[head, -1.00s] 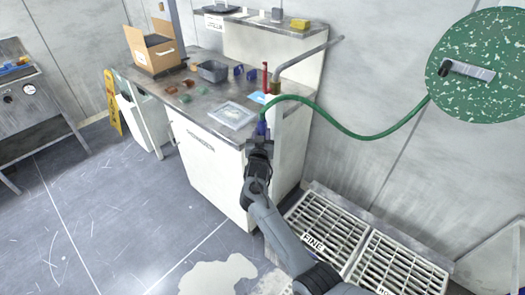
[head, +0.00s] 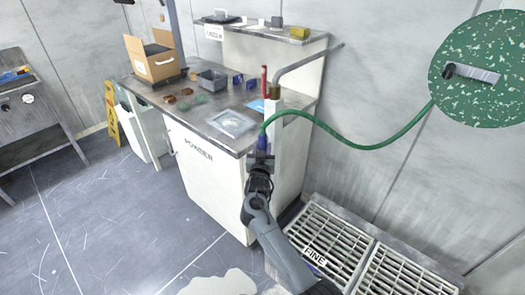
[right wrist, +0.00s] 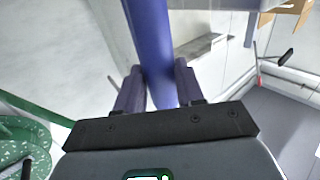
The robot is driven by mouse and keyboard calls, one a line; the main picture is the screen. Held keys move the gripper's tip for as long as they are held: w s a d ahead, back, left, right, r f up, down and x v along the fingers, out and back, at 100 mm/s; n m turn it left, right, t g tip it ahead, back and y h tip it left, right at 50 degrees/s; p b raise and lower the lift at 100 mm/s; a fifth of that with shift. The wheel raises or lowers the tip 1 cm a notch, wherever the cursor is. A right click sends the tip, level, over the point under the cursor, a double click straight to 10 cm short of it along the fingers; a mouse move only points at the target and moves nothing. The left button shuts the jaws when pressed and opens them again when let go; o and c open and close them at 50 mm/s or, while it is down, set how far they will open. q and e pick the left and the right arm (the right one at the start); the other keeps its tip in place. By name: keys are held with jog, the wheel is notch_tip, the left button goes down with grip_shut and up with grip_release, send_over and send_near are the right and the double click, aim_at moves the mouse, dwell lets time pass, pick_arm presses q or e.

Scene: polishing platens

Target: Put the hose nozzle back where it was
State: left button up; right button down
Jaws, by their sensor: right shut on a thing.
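The hose nozzle (head: 262,143) is blue-purple, with a green hose (head: 350,144) running from its top in an arc to the right. My right gripper (head: 261,157) is shut on the nozzle, in front of the near right corner of the powder cabinet. In the right wrist view the nozzle (right wrist: 152,40) stands between the two fingers (right wrist: 158,88), which touch its sides. A white post (head: 293,150) stands just behind and right of the nozzle. I cannot tell whether the nozzle touches it. My left gripper is not in view.
The powder cabinet (head: 205,170) carries a cardboard box (head: 150,62), a grey bin (head: 211,80) and a clear tray (head: 231,123). A bent grey pipe (head: 310,65) rises above the post. Floor grates (head: 330,240) lie at lower right. A green speckled disc (head: 490,40) is on the wall.

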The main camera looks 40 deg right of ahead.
jog(key=shift+f, duration=0.1)
jog(key=c, duration=0.7)
grip_release()
jog(key=shift+f, duration=0.1)
